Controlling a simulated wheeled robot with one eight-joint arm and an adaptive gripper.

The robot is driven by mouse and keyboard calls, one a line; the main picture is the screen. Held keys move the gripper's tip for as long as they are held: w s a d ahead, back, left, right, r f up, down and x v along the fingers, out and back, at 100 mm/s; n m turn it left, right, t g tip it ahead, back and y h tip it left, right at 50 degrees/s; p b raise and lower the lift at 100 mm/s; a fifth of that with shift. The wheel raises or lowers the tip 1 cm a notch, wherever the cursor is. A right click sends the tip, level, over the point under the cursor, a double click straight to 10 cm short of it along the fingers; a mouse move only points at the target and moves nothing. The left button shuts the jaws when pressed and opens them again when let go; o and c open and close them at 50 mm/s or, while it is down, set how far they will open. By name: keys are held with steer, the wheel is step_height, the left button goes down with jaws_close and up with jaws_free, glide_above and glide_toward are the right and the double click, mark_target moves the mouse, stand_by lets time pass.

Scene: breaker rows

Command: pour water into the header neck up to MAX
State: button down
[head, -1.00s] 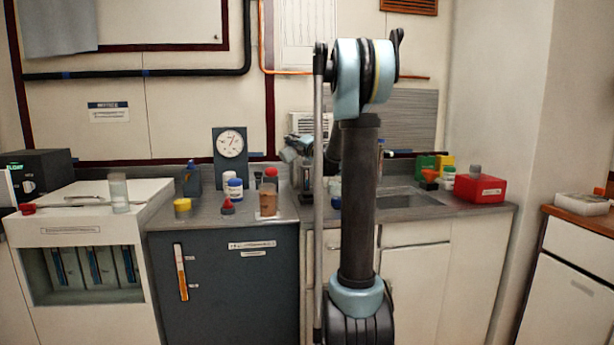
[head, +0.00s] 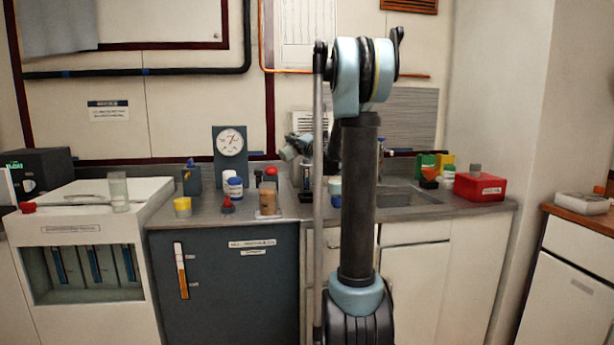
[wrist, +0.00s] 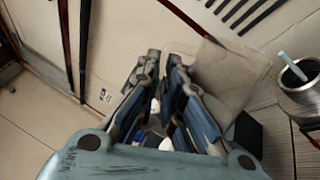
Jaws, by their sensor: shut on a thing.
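My gripper (wrist: 165,105) is shut on a pale, see-through container (wrist: 225,82), seen tilted beyond the fingers in the wrist view. Its mouth and any water in it cannot be made out. The header neck and a readable MAX mark cannot be picked out.
A metal cup (wrist: 300,85) with a pale stick stands at the right in the wrist view. On the counter are a dial gauge (head: 231,145), a brown jar (head: 267,200), a yellow-capped jar (head: 182,207) and a red box (head: 480,187). A clear cylinder (head: 119,192) stands on the white unit.

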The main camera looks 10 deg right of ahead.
steer(key=shift+w+d+m+p, duration=0.1)
steer(key=shift+d+m+p, duration=0.05)
steer(key=shift+m+p, duration=0.25)
stand_by(0.7)
steer(key=shift+w+d+r+m, duration=0.25)
steer(key=shift+d+r+m, duration=0.1)
steer(key=shift+d+m, duration=0.3)
stand_by(1.5)
steer(key=n, duration=0.1)
steer(key=a, duration=0.1)
steer(key=a+n, duration=0.1)
steer(key=shift+s+f+n, duration=0.3)
steer(key=shift+s+n, duration=0.05)
steer(key=shift+s+a+r+n+g, duration=0.1)
steer(key=shift+a+n+g, duration=0.1)
steer(key=shift+n, duration=0.3)
steer(key=shift+s+a+n+g, duration=0.1)
steer(key=shift+a+n, duration=0.05)
steer(key=shift+n, duration=0.35)
